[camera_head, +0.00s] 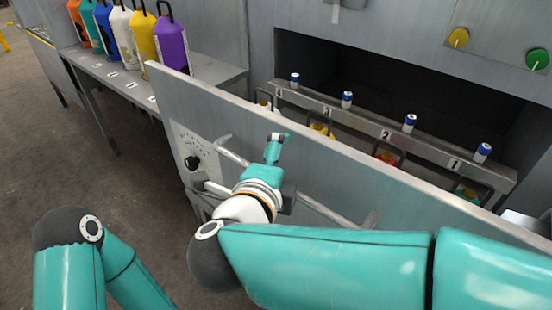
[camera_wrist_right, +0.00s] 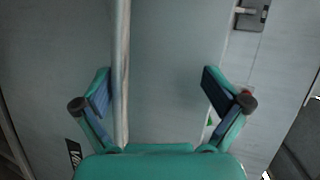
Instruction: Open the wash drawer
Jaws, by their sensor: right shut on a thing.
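The wash drawer (camera_head: 330,165) has a long grey front panel that stands out from the machine, with a gap behind it showing its inside. A bar handle (camera_head: 325,210) runs across the front panel. In the right wrist view the handle bar (camera_wrist_right: 121,60) runs between the fingers of my right gripper (camera_wrist_right: 156,80), close to the left finger. Part of the handle is hidden behind my right wrist. My left arm shows at the lower left, but its gripper is out of view.
Behind the front panel, blue-and-white capped vials (camera_head: 347,99) stand on a numbered rail (camera_head: 365,127) with handled containers below. A bench (camera_head: 120,75) at the left holds several coloured jugs (camera_head: 141,35). Floor is clear at left.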

